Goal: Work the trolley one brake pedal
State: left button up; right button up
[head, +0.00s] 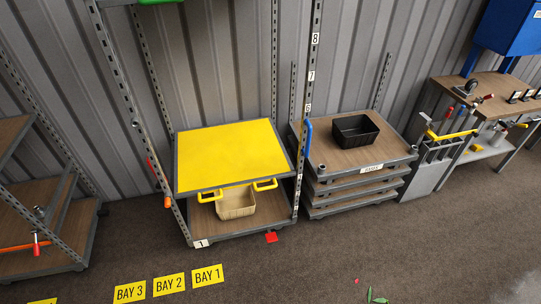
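A trolley (236,158) with a yellow top stands in the middle of the head view, against the corrugated wall. A small white plate marked 1 (201,243) sits at its lower front left corner. A red pedal (271,237) sticks out low at its front right, close to the floor. I cannot tell whether the pedal is up or pressed down. Two yellow handles (209,196) are at the front edge of the top. A beige bin (236,204) stands on the lower shelf. Neither of my grippers is in view.
To the right is a stack of wood-topped platforms (357,158) with a black crate (355,130). A workbench (497,97) with tools stands farther right. A wooden-shelved rack (40,245) stands left. Yellow BAY signs (169,284) lie on the floor. The floor before the trolley is mostly clear.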

aim_at(270, 238)
jog(key=i+l+u, duration=0.25)
jog(key=l, duration=0.3)
jog(key=i+l+u, duration=0.1)
jog(key=i+l, duration=0.15)
jog(key=i+l+u, duration=0.15)
jog(key=l, duration=0.25)
